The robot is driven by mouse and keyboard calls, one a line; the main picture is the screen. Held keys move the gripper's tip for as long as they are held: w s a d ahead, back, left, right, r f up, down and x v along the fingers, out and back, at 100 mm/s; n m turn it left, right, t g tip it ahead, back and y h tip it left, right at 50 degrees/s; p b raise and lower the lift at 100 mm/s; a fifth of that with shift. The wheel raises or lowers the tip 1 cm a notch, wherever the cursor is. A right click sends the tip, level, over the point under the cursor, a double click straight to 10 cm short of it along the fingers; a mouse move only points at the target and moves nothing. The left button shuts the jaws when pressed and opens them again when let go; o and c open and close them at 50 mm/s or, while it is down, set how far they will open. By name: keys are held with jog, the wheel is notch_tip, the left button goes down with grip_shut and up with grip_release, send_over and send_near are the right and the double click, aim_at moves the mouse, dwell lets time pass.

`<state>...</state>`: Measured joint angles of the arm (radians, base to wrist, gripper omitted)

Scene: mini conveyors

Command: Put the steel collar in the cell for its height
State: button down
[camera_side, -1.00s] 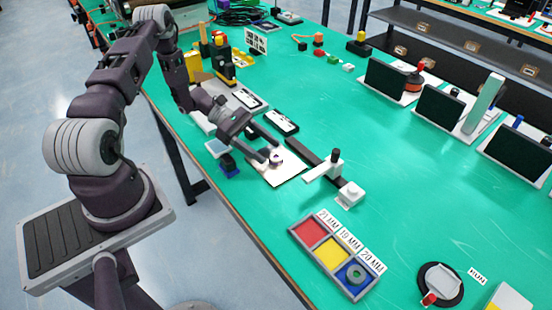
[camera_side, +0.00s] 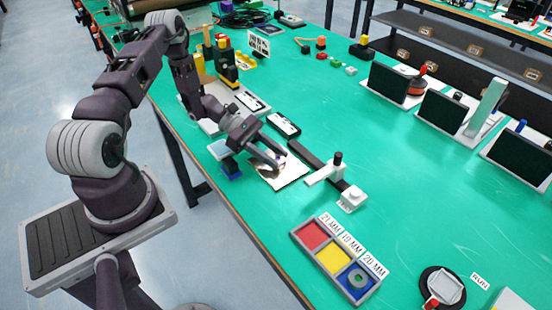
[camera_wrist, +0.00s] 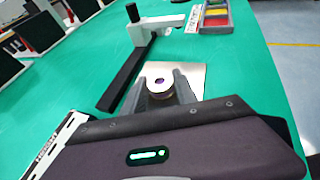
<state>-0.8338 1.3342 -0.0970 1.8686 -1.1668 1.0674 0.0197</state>
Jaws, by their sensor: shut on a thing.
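My gripper (camera_side: 282,161) is low over a shiny pale plate (camera_side: 292,176), its fingers close together. In the wrist view the gripper (camera_wrist: 160,88) is shut on the steel collar (camera_wrist: 159,80), a short ring with a dark hole. The collar is mostly hidden by the fingers in the side view; I cannot tell if it still touches the plate. The three-cell tray (camera_side: 322,264) has a red cell (camera_side: 311,236) labelled 21 MM, a yellow cell (camera_side: 333,257) labelled 19 MM and a blue cell labelled 20 MM. A grey ring (camera_side: 356,277) lies in the blue cell.
A gauge with a dark bar, a white arm (camera_side: 324,173) and a white end block (camera_side: 351,198) stands just right of the plate, between it and the tray. A round black stand (camera_side: 441,288) is right of the tray.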

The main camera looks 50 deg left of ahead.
notch_tip(320, 180, up, 9)
jog(key=shift+f, duration=0.1)
jog(key=d+r+n+t+y, duration=0.25)
jog(key=d+r, duration=0.25)
jog(key=r, duration=0.3)
jog(key=m+g+h, duration=0.2)
jog(key=m+g, duration=0.1)
send_over(355, 169)
notch_tip(355, 169, down, 8)
jog(key=shift+n, duration=0.25)
notch_tip(355, 169, down, 10)
jog(key=shift+r, duration=0.1)
jog(key=c, duration=1)
grip_release()
jog(key=shift+o, duration=0.2)
